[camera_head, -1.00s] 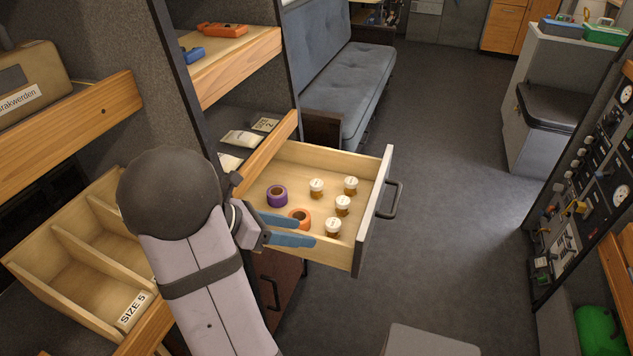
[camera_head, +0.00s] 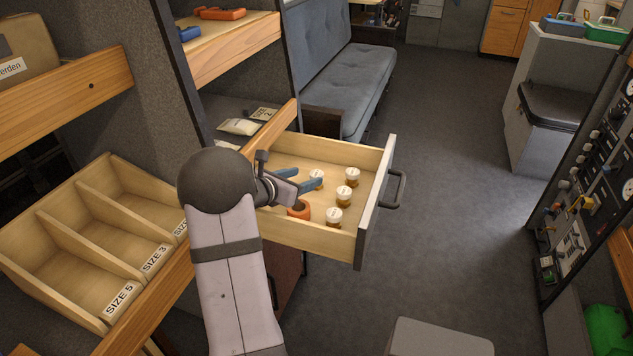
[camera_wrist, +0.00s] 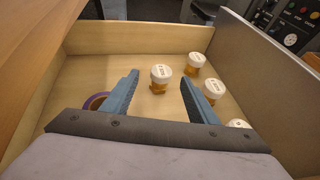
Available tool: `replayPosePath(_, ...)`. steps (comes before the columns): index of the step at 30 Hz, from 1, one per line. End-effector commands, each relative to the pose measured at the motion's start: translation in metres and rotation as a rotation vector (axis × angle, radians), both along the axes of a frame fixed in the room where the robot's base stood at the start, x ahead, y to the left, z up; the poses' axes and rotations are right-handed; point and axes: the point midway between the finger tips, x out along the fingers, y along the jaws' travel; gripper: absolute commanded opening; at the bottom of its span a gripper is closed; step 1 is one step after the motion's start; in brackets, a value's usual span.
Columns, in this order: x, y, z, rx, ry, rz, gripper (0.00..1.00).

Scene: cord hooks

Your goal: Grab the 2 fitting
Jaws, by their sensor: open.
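The open wooden drawer (camera_head: 330,239) holds several small amber jars with white lids. The lid marks are too small to read surely, so I cannot tell which jar is the 2 fitting. My gripper (camera_head: 308,177) is open and empty, its blue fingers over the drawer. In the wrist view one jar (camera_wrist: 161,78) shows between and a little beyond the fingertips, with no visible contact. Three others stand to its right: a far jar (camera_wrist: 195,62), a middle jar (camera_wrist: 213,90) and a near jar (camera_wrist: 238,124), the last partly hidden by my gripper.
An orange ring (camera_head: 298,210) lies near the drawer's front left; a purple ring (camera_wrist: 95,101) is partly behind my left finger. The drawer walls surround the jars. A divided wooden box (camera_head: 62,277) labelled SIZE 5 and SIZE 3 stands left. A shelf edge (camera_head: 262,140) overhangs the drawer's left.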

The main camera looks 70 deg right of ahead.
Motion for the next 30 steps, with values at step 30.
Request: replayPosePath(30,-0.019,-0.062,-0.029,0.001,0.000,-0.001,0.54)
